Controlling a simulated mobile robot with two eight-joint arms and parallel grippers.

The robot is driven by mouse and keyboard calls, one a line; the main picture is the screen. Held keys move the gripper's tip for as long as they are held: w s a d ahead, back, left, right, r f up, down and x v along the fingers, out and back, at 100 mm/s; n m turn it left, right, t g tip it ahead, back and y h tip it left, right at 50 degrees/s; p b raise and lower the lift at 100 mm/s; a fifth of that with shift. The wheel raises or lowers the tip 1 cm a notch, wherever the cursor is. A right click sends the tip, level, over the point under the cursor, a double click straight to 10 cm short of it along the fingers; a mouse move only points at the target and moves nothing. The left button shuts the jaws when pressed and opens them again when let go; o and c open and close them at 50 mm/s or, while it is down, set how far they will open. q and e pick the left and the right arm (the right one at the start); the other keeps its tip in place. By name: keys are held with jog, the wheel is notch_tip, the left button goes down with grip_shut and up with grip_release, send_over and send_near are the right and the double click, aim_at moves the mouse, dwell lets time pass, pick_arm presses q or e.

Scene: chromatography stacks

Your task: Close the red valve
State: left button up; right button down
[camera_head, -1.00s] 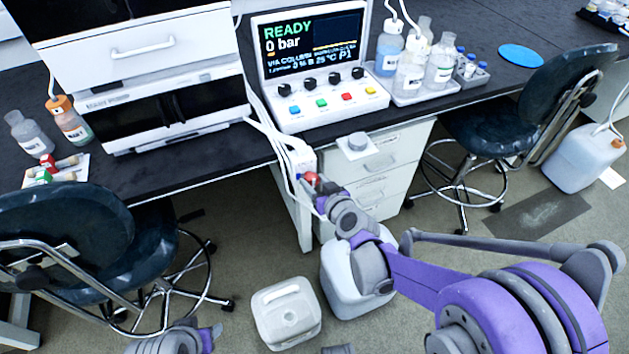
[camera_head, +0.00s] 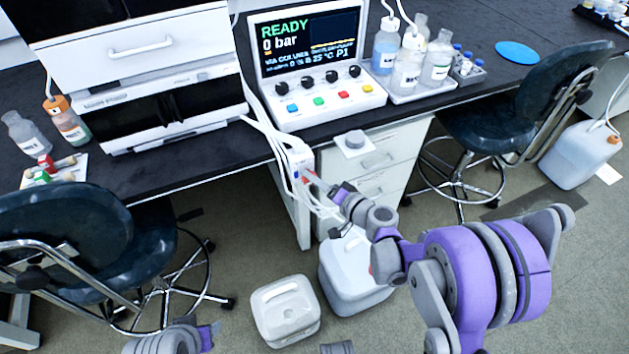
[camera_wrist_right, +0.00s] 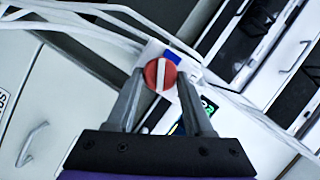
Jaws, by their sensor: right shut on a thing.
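The red valve (camera_wrist_right: 152,74) is a round red knob with a white stripe, and it faces my right wrist camera. The stripe runs nearly upright in that view. My right gripper (camera_wrist_right: 163,82) is shut on the knob, with one finger on each side of it. In the head view my right gripper (camera_head: 324,187) reaches the front edge of the bench from the right, and only a little red of the valve (camera_head: 309,175) shows there. My left gripper (camera_head: 206,336) is partly in view at the bottom, away from the valve, and its fingers are not clear.
White tubes (camera_head: 268,130) run down beside the valve. A control panel (camera_head: 318,100) reading READY and 0 bar stands on the bench above. Drawers (camera_head: 375,160) are to the right. White canisters (camera_head: 286,312) stand on the floor below. Dark chairs (camera_head: 70,240) flank the area.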

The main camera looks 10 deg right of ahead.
jog(key=m+b, duration=0.1)
jog(key=m+t+y, duration=0.1)
jog(key=m, duration=0.1)
jog(key=m+b, duration=0.1)
jog(key=shift+f+m+y+b, duration=0.3)
jog(key=shift+y, duration=0.1)
dwell(0.5)
jog(key=shift+c, duration=1.4)
grip_release()
jog(key=shift+s+d, duration=0.1)
jog(key=shift+d, duration=0.05)
jog(key=v, duration=1)
jog(key=shift+s+p, duration=0.3)
jog(key=shift+p, duration=0.1)
jog(key=shift+f, duration=0.15)
